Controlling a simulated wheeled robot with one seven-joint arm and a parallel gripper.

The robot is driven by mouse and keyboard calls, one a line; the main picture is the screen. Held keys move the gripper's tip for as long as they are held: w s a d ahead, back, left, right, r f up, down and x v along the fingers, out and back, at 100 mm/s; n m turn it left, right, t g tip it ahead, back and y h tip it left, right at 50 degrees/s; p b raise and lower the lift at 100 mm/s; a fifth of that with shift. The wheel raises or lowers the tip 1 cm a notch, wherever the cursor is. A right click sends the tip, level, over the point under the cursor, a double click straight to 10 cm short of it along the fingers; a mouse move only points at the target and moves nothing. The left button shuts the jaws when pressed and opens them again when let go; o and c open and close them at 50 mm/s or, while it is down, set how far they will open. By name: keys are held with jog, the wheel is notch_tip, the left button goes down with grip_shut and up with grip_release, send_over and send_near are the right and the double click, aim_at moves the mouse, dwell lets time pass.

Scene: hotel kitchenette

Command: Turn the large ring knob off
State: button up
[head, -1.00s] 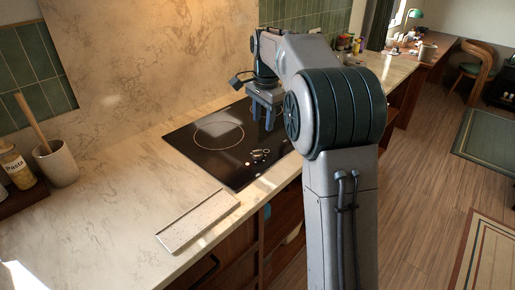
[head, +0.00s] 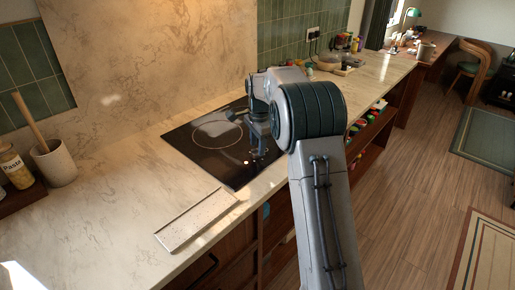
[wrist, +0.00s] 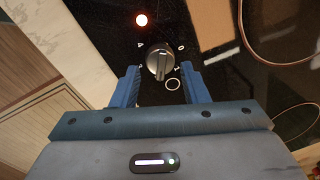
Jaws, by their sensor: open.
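A round grey knob (wrist: 159,62) with a raised grip bar stands on the black glass cooktop (wrist: 110,45) in the wrist view. Small white marks surround it, including a larger printed ring (wrist: 173,84) and a smaller one (wrist: 181,47). The bar runs roughly up and down in the picture. A lit red-orange indicator (wrist: 141,20) shows beyond the knob. My gripper (wrist: 159,72) is open, with one blue finger on each side of the knob and a visible gap on both sides. In the head view my gripper (head: 258,150) hides the knob at the cooktop's front.
The cooktop (head: 190,148) is set in a marble counter (head: 110,215). A speckled tray (head: 195,220) lies left of it near the front edge. A utensil crock (head: 55,163) and pasta jar (head: 15,168) stand far left. Several items sit at the counter's back right.

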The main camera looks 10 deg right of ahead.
jog(key=shift+w+f, duration=0.1)
jog(key=shift+f, duration=0.95)
jog(key=c, duration=0.7)
